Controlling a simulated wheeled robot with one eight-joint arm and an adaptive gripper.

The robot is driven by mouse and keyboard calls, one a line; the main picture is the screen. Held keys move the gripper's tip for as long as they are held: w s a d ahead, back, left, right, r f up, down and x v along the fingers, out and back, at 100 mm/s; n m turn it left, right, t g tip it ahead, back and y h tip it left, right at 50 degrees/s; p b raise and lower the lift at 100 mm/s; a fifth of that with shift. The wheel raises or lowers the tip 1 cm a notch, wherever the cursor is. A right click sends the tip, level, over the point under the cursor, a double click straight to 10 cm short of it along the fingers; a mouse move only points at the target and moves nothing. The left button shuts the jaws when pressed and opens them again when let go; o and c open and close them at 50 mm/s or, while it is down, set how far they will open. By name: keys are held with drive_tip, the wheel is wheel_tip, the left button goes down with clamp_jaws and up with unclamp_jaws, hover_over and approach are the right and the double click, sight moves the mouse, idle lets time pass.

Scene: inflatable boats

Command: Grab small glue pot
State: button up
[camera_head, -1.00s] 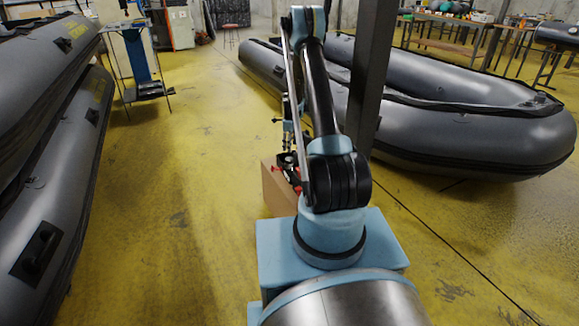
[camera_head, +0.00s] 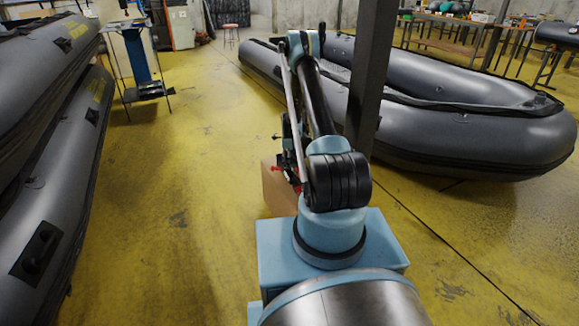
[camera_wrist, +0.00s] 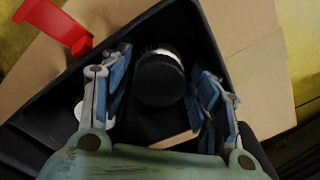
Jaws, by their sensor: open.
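A small dark pot (camera_wrist: 160,78) with a black lid and a pale band near its far end sits in a black tray (camera_wrist: 205,48) in the wrist view; it looks like the glue pot. My gripper (camera_wrist: 160,95) is open, with one blue-padded finger on each side of the pot. I cannot tell whether either finger touches it. In the head view my arm reaches down over the box, and the pot and the fingertips are hidden behind it.
A cardboard box (camera_head: 276,190) stands under the tray, with a red part (camera_wrist: 57,28) at the tray's edge. A dark post (camera_head: 369,80) and a grey inflatable boat (camera_head: 470,130) stand to the right. More boats (camera_head: 50,190) line the left. Yellow floor between is open.

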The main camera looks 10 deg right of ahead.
drive_tip(key=shift+f, duration=0.2)
drive_tip(key=c, duration=0.9)
